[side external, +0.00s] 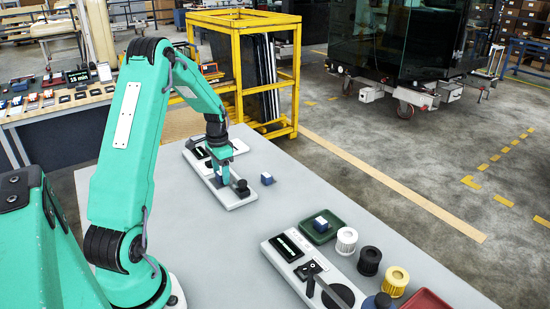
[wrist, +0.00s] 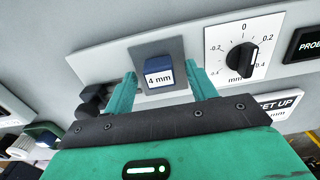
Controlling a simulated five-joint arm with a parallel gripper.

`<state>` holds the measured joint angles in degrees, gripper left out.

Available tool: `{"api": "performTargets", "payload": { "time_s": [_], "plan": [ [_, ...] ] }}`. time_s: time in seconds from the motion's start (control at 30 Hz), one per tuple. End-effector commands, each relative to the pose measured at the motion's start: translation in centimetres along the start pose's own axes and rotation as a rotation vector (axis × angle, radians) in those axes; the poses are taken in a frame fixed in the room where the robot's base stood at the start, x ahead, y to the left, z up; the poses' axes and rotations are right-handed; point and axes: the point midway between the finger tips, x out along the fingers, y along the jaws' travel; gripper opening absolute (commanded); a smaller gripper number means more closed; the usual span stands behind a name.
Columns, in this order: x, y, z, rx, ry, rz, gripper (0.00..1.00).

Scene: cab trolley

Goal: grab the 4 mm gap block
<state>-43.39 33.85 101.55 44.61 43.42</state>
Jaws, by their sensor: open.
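The 4 mm gap block (wrist: 158,72) is a small block with a dark blue top and a white face marked "4 mm". It sits on a dark grey square pad on a light panel. In the wrist view my gripper (wrist: 160,77) is open, with one green finger to each side of the block and visible space between. In the side view my gripper (side external: 220,172) is low over the far panel (side external: 236,200). The block there is mostly hidden by the fingers. Whether the fingertips reach down beside it, I cannot tell.
A dial (wrist: 242,57) stands right of the block. Another blue-and-white block (side external: 266,178) lies on the table to the right. A green tray (side external: 322,232) holds a similar block. A near panel (side external: 300,262) and several round spools stand at the front right.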

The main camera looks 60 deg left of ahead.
Motion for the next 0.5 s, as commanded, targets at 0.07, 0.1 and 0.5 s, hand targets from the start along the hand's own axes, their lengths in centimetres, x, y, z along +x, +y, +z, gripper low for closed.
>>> {"api": "performTargets", "payload": {
  "time_s": [0.07, 0.1, 0.5],
  "plan": [
    [-0.03, 0.0, 0.0, 0.0, 0.0, 0.0, 0.56],
    [-0.03, 0.0, -0.01, 0.0, 0.0, 0.0, 0.56],
    [-0.05, -0.01, -0.01, 0.0, 0.0, 0.0, 0.06]
  ]
}}
